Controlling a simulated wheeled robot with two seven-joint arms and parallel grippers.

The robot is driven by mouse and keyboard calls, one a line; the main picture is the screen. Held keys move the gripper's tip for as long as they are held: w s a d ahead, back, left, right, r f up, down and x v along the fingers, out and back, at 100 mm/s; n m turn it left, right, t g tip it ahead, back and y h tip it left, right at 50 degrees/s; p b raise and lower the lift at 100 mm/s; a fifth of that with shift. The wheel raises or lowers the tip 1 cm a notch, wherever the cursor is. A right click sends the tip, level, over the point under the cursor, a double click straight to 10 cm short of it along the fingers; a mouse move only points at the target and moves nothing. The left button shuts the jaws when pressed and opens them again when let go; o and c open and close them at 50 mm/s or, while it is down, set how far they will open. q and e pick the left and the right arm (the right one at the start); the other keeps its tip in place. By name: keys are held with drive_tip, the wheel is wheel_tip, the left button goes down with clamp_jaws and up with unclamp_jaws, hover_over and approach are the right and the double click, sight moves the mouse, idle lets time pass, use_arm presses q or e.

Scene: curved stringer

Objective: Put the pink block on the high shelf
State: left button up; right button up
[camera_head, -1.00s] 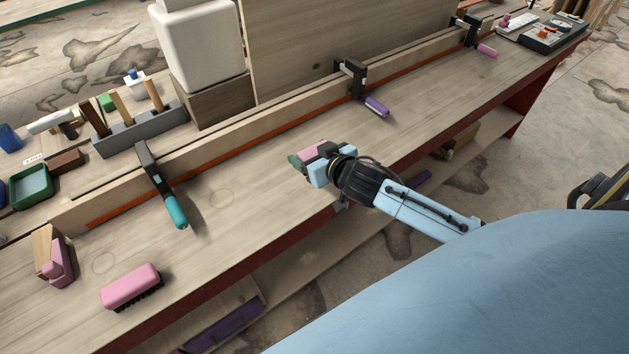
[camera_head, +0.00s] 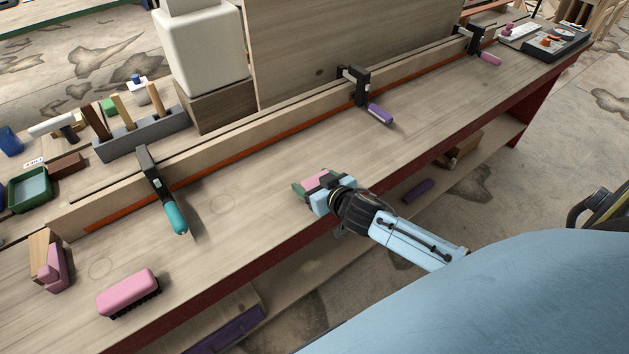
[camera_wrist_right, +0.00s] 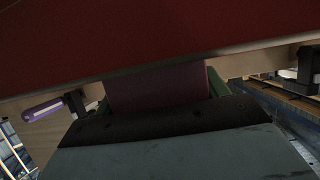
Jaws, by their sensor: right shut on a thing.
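The pink block (camera_head: 315,181) is held between the green fingertips of my right gripper (camera_head: 312,187), over the front part of the workbench. In the right wrist view the block (camera_wrist_right: 158,90) looks dark and sits between the two green fingers, partly hidden by the gripper body. I cannot tell how high above the bench top it is. My left gripper is not in view. I cannot make out the high shelf for certain in these frames.
The bench top (camera_head: 265,195) is clear around the gripper. Clamps with teal (camera_head: 175,218) and purple (camera_head: 380,114) handles stick out from the rear rail. A pink brush (camera_head: 127,292) lies at front left. A lower shelf (camera_head: 320,262) runs under the bench.

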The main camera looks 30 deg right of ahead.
drive_tip(key=o, duration=1.1)
drive_tip(key=shift+c, duration=0.2)
drive_tip(key=shift+b, duration=0.3)
drive_tip(key=p+v, duration=0.1)
drive_tip(key=v, duration=1.2)
drive_tip(key=shift+s+r+p, duration=0.15)
drive_tip(key=shift+p, duration=0.15)
drive_tip(key=s+d+f+g+h, duration=0.1)
drive_tip(key=s+f+g, duration=0.3)
drive_tip(key=f, duration=0.8)
drive_tip(key=s+d+f+g, duration=0.15)
drive_tip(key=s+f, duration=0.35)
drive_tip(key=f, duration=0.6)
drive_tip(key=s+a+f+n+g, duration=0.1)
drive_tip(key=s+a+f+g, duration=0.2)
drive_tip(key=s+f, duration=0.9)
drive_tip(key=shift+s+a+f+g, duration=0.2)
drive_tip(key=shift+s+f+g, duration=0.05)
drive_tip(key=shift+s+g, duration=0.3)
drive_tip(key=shift+o, duration=0.5)
drive_tip(key=s+a+f+g, duration=0.1)
drive_tip(key=s+f, duration=0.1)
drive_tip(key=s, duration=0.3)
drive_tip(key=s+a+f+n+g, duration=0.1)
drive_tip(key=s+a+f+g, duration=0.1)
drive_tip(key=s, duration=0.4)
drive_tip(key=shift+s+a+f+y, duration=0.2)
drive_tip(key=shift+a+f+y, duration=0.1)
drive_tip(key=shift+a, duration=0.05)
